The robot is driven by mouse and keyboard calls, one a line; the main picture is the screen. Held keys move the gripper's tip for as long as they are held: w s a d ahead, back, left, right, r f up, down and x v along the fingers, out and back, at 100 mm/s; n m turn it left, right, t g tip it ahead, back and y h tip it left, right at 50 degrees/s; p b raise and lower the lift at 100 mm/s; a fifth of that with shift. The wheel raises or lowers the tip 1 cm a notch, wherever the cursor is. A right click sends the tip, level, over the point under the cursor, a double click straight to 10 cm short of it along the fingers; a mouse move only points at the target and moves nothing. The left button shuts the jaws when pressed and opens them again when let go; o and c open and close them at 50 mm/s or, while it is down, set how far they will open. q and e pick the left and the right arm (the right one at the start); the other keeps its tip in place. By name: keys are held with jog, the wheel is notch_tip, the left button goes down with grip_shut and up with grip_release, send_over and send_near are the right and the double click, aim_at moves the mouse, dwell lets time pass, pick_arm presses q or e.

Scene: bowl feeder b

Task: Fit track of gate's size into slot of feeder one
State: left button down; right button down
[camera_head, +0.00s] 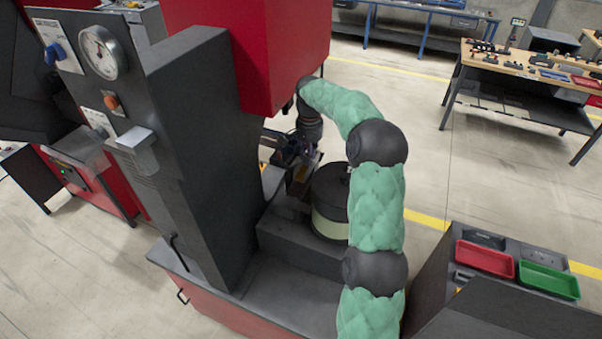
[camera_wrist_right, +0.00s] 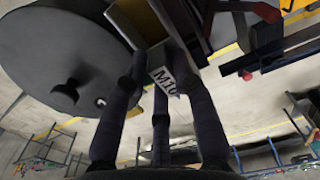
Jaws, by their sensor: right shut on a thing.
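My right gripper (camera_head: 297,158) is beside the bowl feeder (camera_head: 329,214), a dark drum with a pale green band, between it and the grey machine column. In the right wrist view its fingers (camera_wrist_right: 158,62) are shut on a track (camera_wrist_right: 163,78) with a white label that seems to read M10. The feeder's round grey top with a knob (camera_wrist_right: 64,92) fills the upper left there. The slot and the gate's size marking cannot be made out. Whether the track touches the feeder cannot be told. My left gripper is not in view.
A grey column (camera_head: 190,150) with a pressure gauge (camera_head: 98,53) stands left of the feeder, with a red housing (camera_head: 255,50) above. A red tray (camera_head: 485,259) and a green tray (camera_head: 548,281) sit at lower right. A workbench (camera_head: 530,68) stands far off.

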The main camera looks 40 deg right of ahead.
aim_at(303, 164)
jog(key=a+f, duration=0.1)
jog(key=f, duration=0.2)
jog(key=shift+w+a+p, duration=0.2)
jog(key=shift+a+p, duration=0.1)
jog(key=shift+a, duration=0.05)
jog(key=shift+s+a+f, duration=0.1)
jog(key=shift+a, duration=0.1)
jog(key=f, duration=0.1)
jog(key=a+f+p, duration=0.1)
jog(key=s+f+p, duration=0.1)
jog(key=shift+a+f, duration=0.3)
jog(key=shift+a, duration=0.05)
jog(key=shift+f, duration=0.2)
jog(key=c, duration=1)
grip_release()
jog(key=shift+f, duration=0.15)
jog(key=shift+w+d+f, duration=0.15)
jog(key=shift+d, duration=0.15)
jog(key=shift+w+d, duration=0.3)
jog(key=shift+s+a+r, duration=0.1)
jog(key=shift+a+r, duration=0.1)
jog(key=shift+r, duration=0.2)
jog(key=shift+d+r, duration=0.15)
jog(key=shift+r, duration=0.1)
notch_tip(303, 164, up, 10)
jog(key=b, duration=0.3)
jog(key=shift+f, duration=0.1)
jog(key=shift+r, duration=0.85)
